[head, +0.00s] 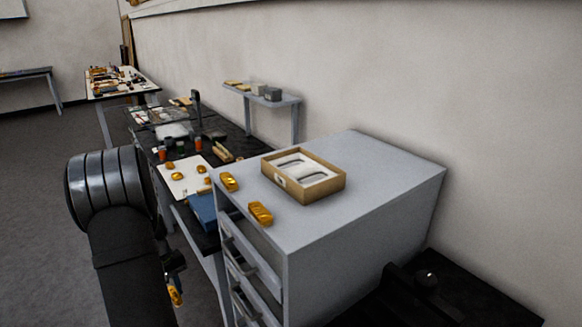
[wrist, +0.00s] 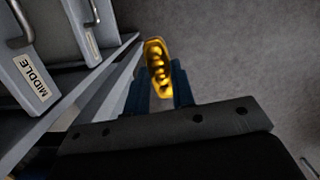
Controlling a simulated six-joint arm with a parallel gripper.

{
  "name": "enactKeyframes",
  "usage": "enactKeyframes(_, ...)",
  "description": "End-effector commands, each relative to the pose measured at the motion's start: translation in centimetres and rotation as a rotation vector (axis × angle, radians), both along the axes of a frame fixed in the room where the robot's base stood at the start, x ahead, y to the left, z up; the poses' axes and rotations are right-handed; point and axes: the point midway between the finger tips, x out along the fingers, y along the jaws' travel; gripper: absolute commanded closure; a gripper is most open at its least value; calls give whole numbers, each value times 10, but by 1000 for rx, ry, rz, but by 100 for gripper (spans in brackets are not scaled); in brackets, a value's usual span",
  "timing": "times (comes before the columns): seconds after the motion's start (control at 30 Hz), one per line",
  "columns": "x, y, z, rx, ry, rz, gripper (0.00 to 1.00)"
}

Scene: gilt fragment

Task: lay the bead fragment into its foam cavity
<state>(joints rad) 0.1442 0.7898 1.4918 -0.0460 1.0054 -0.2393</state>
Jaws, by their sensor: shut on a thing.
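My gripper (wrist: 160,92) is shut on a gilt bead fragment (wrist: 157,66), a golden piece with a row of round beads, held between its blue fingers in the wrist view. In the head view the held fragment (head: 176,295) shows low, beside the front of the grey cabinet and below its top. A tan box (head: 333,188) with white foam (head: 318,181) lies open on the cabinet top. The foam has dark, elongated cavities; their exact shapes are too small to tell. Two other gilt fragments, one at the edge (head: 229,181) and one nearer (head: 261,213), lie on the cabinet top.
The grey cabinet (head: 365,190) has drawers with bar handles; one drawer front bears a "MIDDLE" label (wrist: 38,82), close left of my gripper in the wrist view. A dark bench with gilt pieces on a white sheet (head: 180,184) stands behind. The cabinet top's right side is clear.

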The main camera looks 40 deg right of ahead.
Motion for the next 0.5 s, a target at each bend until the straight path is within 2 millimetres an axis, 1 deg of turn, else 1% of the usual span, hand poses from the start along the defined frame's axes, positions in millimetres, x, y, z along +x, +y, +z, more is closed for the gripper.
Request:
enactKeyframes(0.03, 10, -5, 14, -1, -7, 26, 99)
enactKeyframes(0.17, 35, -18, 60, -4, -9, 130, 99)
enactKeyframes(0.27, 54, -30, 105, -3, -11, 236, 99)
enactKeyframes(0.3, 61, -35, 126, -4, -11, 283, 99)
enactKeyframes(0.37, 70, -42, 157, -5, -10, 358, 99)
enactKeyframes(0.4, 75, -47, 177, -6, -10, 409, 99)
enactKeyframes(0.47, 81, -55, 209, -5, -10, 485, 99)
enactKeyframes(0.5, 83, -60, 231, -6, -10, 538, 99)
